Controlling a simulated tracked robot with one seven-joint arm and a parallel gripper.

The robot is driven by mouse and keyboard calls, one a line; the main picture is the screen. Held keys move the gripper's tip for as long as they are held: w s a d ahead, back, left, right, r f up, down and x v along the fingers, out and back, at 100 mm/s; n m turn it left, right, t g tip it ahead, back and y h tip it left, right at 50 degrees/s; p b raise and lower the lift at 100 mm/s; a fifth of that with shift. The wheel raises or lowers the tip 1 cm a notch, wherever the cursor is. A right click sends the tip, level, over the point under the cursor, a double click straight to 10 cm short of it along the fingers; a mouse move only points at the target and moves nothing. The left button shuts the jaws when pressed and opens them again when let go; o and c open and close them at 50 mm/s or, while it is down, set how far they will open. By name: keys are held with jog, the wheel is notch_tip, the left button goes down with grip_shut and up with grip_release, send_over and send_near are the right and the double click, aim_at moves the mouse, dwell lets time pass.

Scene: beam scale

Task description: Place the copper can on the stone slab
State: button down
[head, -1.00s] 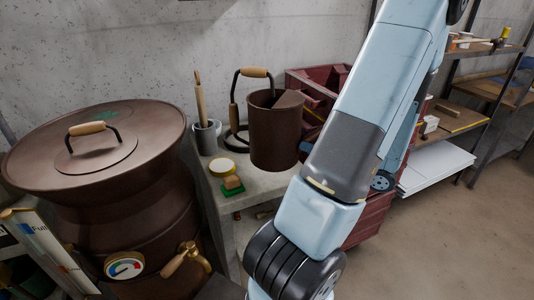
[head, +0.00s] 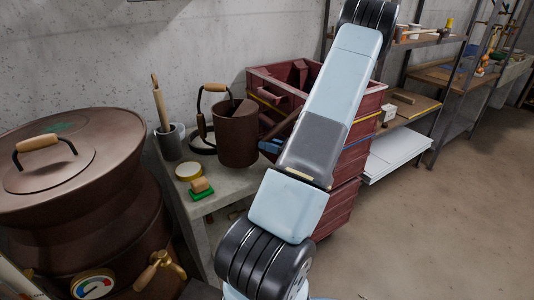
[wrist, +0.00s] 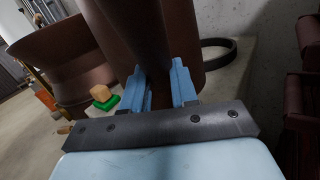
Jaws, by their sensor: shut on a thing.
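The copper can (head: 237,138) is a dark brown cylinder with a dark handle and wooden grip. In the head view it appears upright over the grey stone slab (head: 222,186); I cannot tell whether its base touches the slab. In the wrist view, my gripper (wrist: 164,88) has its two blue fingers closed around a narrow brown part of the can (wrist: 182,35), which looks like its spout. The can's body lies beyond the fingers.
A dark ring (wrist: 218,53) is close beside the can. A large brown drum (head: 75,180) is left, red crates (head: 345,185) right. Open floor lies right.

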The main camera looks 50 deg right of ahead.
aim_at(258, 150)
jog(key=shift+w+d+f, duration=0.25)
jog(key=shift+w+f, duration=0.1)
jog(key=shift+f, duration=1.6)
jog(key=c, duration=0.9)
grip_release()
jog(key=shift+o, duration=0.2)
jog(key=v, duration=1.2)
jog(key=shift+a, duration=0.1)
